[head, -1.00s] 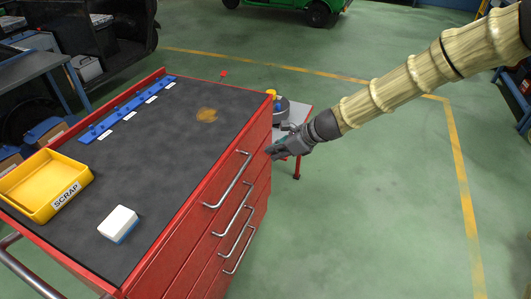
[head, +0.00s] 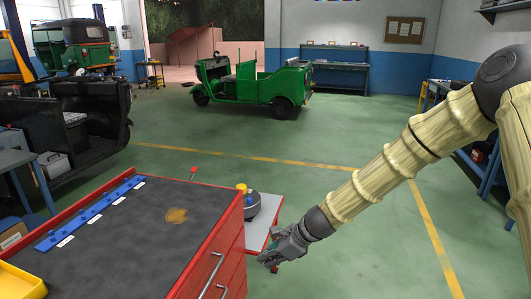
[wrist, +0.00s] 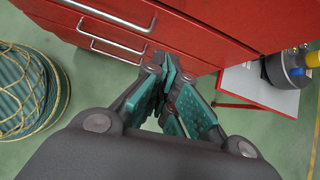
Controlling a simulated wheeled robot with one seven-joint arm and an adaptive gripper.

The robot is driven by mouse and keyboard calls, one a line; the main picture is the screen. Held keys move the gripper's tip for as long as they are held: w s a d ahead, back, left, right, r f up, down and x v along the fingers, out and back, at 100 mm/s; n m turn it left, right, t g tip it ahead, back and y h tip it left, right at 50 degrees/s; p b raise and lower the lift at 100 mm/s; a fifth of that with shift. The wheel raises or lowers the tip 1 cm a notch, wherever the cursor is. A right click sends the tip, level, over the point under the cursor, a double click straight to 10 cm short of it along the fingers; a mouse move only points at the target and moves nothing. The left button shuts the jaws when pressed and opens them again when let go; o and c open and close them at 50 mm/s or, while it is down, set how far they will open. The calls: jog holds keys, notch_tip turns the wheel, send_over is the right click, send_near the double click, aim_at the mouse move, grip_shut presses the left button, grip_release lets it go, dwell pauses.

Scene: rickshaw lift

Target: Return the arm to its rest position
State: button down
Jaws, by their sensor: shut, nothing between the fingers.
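My arm reaches in from the right in the head view. My gripper (head: 277,262) is shut and empty, in the air just right of the red tool cabinet's (head: 228,262) drawer side. In the wrist view the closed teal-padded fingers (wrist: 165,92) point toward the red drawer fronts (wrist: 190,35) and their metal handles. I cannot tell the exact gap between fingertips and cabinet.
A small white-topped stand (head: 262,222) with a dark round device (head: 251,204) is behind the gripper. A blue rail (head: 92,212) lies on the cabinet top. A netted teal bundle (wrist: 30,92) is on the floor. A green rickshaw (head: 255,85) stands far back; open floor lies between.

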jog(key=s+d+f+n+g+h+p, duration=0.1)
jog(key=s+d+f+n+h, duration=0.25)
jog(key=s+d+f, duration=0.45)
jog(key=s+d+f+n+g+h, duration=0.15)
jog(key=s+d+f+n, duration=0.25)
jog(key=s+f, duration=0.75)
jog(key=s+d+f+n+h, duration=0.1)
jog(key=s+d+f+n, duration=0.1)
jog(key=s, duration=0.5)
jog(key=s+d+f+n+h, duration=0.1)
jog(key=s+d+f+n, duration=0.2)
jog(key=s+n, duration=0.3)
jog(key=s+d+f+n+p, duration=0.1)
jog(key=s+d+n, duration=0.3)
jog(key=s, duration=0.4)
jog(key=shift+s+d+f+h, duration=0.25)
jog(key=shift+d+f+h, duration=0.15)
jog(key=shift+d+f, duration=0.25)
